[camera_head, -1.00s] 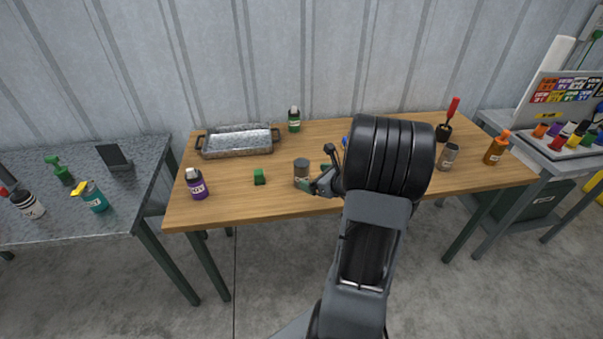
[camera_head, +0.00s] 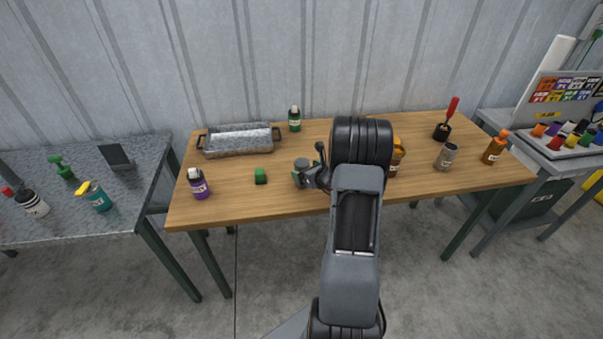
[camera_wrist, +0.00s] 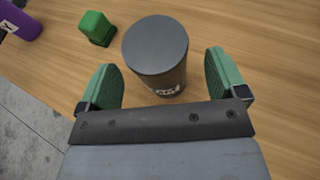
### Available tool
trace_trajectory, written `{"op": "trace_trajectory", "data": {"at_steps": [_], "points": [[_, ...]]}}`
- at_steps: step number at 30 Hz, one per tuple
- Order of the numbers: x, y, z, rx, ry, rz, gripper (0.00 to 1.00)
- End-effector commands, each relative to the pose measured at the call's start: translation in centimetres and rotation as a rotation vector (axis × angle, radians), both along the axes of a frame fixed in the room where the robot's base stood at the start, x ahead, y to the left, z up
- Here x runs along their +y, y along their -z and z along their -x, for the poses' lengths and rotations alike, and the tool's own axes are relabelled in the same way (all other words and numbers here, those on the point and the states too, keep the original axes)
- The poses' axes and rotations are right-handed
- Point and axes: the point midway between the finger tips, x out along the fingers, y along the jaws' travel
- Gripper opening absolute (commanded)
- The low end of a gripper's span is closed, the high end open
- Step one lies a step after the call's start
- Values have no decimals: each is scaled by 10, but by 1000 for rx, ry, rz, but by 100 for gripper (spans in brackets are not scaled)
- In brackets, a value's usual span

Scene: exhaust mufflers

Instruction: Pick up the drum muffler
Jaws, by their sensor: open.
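The drum muffler, a dark grey cylinder with a flat top and a pale printed mark low on its side, stands upright on the wooden table. In the wrist view the drum muffler (camera_wrist: 155,50) lies between and slightly beyond the green fingertips of my gripper (camera_wrist: 162,78). The fingers are open, one on each side, with a visible gap to it. In the head view my gripper (camera_head: 302,178) is at the muffler (camera_head: 301,164), whose lower part is largely hidden by the gripper.
A green block (camera_head: 260,177) stands just left of the muffler, and a purple bottle (camera_head: 198,184) is farther left. A metal tray (camera_head: 238,140) and a green bottle (camera_head: 294,119) are behind. An orange bottle (camera_head: 398,152) and a grey can (camera_head: 446,156) stand to the right on the table (camera_head: 330,128).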

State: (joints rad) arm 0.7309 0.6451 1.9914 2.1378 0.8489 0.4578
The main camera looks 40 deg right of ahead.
Motion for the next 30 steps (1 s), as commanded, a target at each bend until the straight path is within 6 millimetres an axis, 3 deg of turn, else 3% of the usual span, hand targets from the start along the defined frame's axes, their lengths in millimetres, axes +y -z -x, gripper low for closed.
{"op": "trace_trajectory", "data": {"at_steps": [6, 16, 30], "points": [[1, 9, -23, 0, -1, -1, 91], [1, 12, -28, -1, 0, 0, 91], [1, 12, -28, -1, 0, 0, 47]]}}
